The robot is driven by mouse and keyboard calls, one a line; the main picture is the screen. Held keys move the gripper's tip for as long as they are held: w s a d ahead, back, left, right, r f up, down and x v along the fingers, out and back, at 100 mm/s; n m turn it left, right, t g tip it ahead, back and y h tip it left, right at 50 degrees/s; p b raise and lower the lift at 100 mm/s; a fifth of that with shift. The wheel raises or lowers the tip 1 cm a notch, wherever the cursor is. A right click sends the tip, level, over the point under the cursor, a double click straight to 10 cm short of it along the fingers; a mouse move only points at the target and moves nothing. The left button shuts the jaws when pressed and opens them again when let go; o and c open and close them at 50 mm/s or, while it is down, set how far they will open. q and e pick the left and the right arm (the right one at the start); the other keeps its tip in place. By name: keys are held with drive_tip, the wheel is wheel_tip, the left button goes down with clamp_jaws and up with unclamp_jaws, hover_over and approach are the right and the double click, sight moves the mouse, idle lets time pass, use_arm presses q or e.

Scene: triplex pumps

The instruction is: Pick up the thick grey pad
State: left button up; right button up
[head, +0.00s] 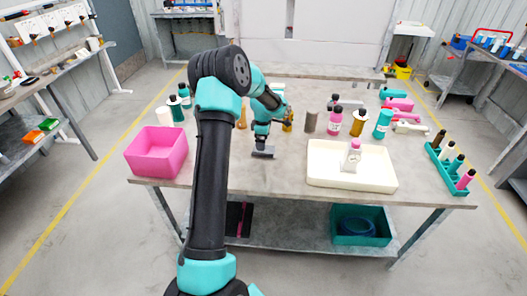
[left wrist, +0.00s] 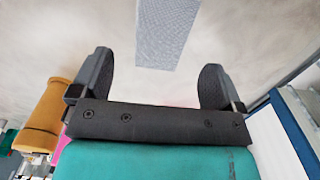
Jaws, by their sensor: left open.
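The thick grey pad (left wrist: 168,32) shows in the left wrist view as a light grey, finely textured strip. It runs in from the top edge and ends a little ahead of the span between my fingers. My left gripper (left wrist: 157,66) is open and empty, with its two dark fingers spread wide and the pad apart from both. In the head view the left gripper (head: 262,153) hangs low over the left middle of the table. I cannot surely pick out the pad there; the arm and gripper may hide it. My right gripper is not in view.
A pink bin (head: 157,152) stands at the table's left edge. A cream tray (head: 325,178) holding a bottle stands to the right, with a teal rack (head: 441,171) beyond. Several bottles stand behind the gripper. The front middle of the table (head: 245,180) is bare.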

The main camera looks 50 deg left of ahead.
use_arm(q)
drive_tip(key=shift+w+f, duration=0.1)
drive_tip(key=shift+f, duration=2.55)
drive_tip(key=c, duration=1)
drive_tip(key=shift+r, duration=0.15)
drive_tip(key=shift+r, duration=0.45)
wheel_tip(320, 180, up, 3)
drive_tip(key=shift+d+f, duration=0.15)
drive_tip(key=shift+f, duration=0.05)
drive_tip(key=s+d, duration=0.3)
drive_tip(key=d, duration=0.1)
drive_tip(key=s+d+r, duration=0.1)
drive_tip(key=s+d, duration=0.6)
drive_tip(key=d, duration=0.1)
drive_tip(key=shift+s+r, duration=0.15)
drive_tip(key=shift+s, duration=0.15)
